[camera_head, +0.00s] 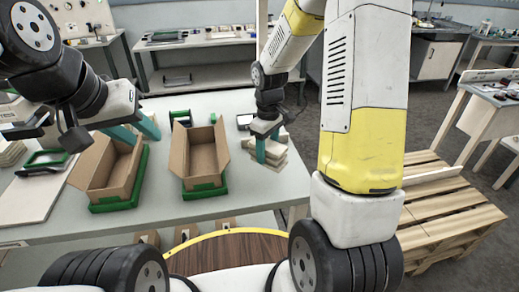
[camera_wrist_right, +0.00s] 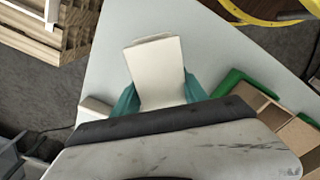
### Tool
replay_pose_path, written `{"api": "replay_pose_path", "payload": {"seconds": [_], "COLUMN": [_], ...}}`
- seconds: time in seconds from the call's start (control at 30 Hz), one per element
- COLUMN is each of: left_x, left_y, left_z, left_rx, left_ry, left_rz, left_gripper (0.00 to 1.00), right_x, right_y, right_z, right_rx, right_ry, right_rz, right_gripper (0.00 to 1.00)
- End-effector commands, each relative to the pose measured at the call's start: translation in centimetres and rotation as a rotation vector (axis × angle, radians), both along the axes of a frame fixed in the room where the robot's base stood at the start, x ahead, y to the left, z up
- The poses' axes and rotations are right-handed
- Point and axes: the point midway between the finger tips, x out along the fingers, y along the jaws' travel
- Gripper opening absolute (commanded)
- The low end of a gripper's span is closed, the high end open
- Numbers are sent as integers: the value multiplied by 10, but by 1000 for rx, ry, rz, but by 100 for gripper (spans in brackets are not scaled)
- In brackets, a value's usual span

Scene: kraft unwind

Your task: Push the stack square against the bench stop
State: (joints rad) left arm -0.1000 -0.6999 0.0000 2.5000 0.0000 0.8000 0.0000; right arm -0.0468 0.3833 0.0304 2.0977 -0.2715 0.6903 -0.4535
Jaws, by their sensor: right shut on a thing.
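A pale stack of flat pieces (camera_head: 272,160) lies at the right end of the grey bench (camera_head: 240,200). My right gripper (camera_head: 268,150) points down over it with teal fingers. In the right wrist view a cream slab (camera_wrist_right: 157,75) sits between the teal fingers of my right gripper (camera_wrist_right: 158,92), which is shut on the stack. My left gripper (camera_head: 135,132) is above the left open carton (camera_head: 105,170), its teal fingers apart. I cannot clearly make out the bench stop. The stack's lower edges are partly hidden by my right gripper.
A second open carton (camera_head: 205,160) stands on a green base left of the stack. Another pale stack (camera_head: 10,152) and a green-edged frame (camera_head: 45,160) lie at far left. A wooden pallet stack (camera_head: 440,210) stands on the floor at right. The bench front is clear.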

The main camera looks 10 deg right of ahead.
Motion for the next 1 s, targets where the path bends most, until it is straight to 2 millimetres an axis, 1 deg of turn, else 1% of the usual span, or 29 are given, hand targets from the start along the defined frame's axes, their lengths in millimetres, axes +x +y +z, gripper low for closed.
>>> {"api": "replay_pose_path", "payload": {"seconds": [0.03, 0.1, 0.2, 0.3, 0.4, 0.5, 0.67, 1.0], "left_x": [0, 0, 0, 0, 0, 0, 0, 0], "left_y": [0, 0, 0, 0, 0, 0, 0, 0], "left_z": [0, 0, 0, 0, 0, 0, 0, 0], "left_rx": [0, 0, 0, 0, 0, 0, 0, 0], "left_ry": [0, 0, 0, 0, 0, 0, 0, 0], "left_rz": [0, 0, 0, 0, 0, 0, 0, 0], "left_gripper": [36, 36, 36, 36, 36, 36, 36, 36], "right_x": [13, 28, 45, 57, 63, 65, 65, 65], "right_y": [-4, -9, -16, -20, -23, -24, -24, -24], "right_z": [-1, -1, -2, -2, -3, -4, -12, -37], "right_rx": [0, 1, 0, 0, 1, 1, 0, 0], "right_ry": [0, -1, 0, 1, 0, 2, 2, 3], "right_rz": [-117, -276, -462, -596, -673, -706, -711, -708], "right_gripper": [4, 4, 4, 4, 4, 4, 4, 4]}}
